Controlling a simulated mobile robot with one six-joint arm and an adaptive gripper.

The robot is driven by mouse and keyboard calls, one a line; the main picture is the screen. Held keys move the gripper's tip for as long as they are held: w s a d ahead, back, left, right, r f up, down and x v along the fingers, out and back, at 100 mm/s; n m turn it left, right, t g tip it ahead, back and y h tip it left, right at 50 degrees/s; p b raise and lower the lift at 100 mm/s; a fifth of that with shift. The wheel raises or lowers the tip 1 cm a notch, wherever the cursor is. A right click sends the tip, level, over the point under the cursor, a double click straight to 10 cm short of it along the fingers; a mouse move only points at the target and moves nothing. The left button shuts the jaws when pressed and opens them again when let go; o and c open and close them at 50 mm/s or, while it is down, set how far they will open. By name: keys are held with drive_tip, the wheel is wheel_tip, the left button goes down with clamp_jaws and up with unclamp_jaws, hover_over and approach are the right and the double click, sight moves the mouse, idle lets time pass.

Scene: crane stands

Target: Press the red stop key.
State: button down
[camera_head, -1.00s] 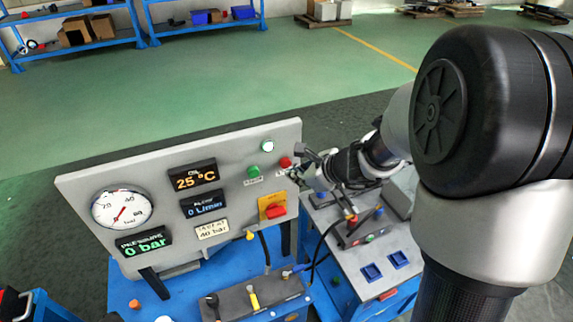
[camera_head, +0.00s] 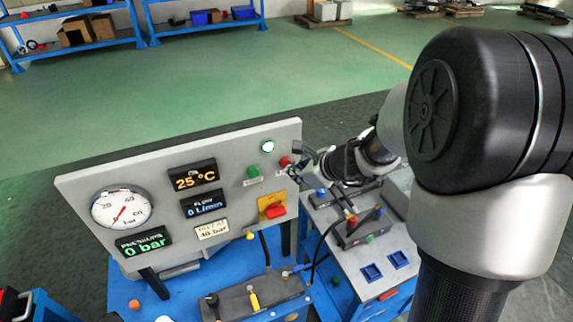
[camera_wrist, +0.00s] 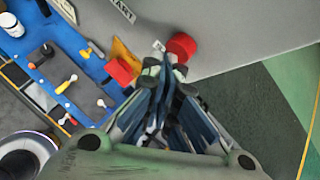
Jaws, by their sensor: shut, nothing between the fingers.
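The red stop key (camera_head: 285,162) is a round red button on the grey panel (camera_head: 120,190), right of the green key (camera_head: 253,171). In the wrist view the red key (camera_wrist: 181,45) stands out from the panel just beyond my fingertips. My gripper (camera_head: 297,171) is shut and empty, close to the panel at the red key. In the wrist view its fingertips (camera_wrist: 163,70) are beside the key's lower left side. I cannot tell whether they touch it. The key is partly hidden by the fingertips.
A round gauge (camera_head: 121,208) and several displays fill the panel's left. Open green floor lies behind.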

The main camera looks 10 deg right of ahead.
drive_tip(key=shift+w+a, duration=0.1)
drive_tip(key=shift+w, duration=0.35)
idle(0.4)
idle(0.3)
drive_tip(key=shift+s+d+b, duration=0.2)
drive_tip(key=shift+s+b, duration=0.1)
drive_tip(key=shift+s, duration=0.65)
drive_tip(key=s, duration=0.1)
drive_tip(key=s+b, duration=0.1)
drive_tip(key=s, duration=0.1)
drive_tip(key=s+d, duration=0.1)
drive_tip(key=s, duration=0.1)
drive_tip(key=shift+w, duration=0.1)
idle(0.5)
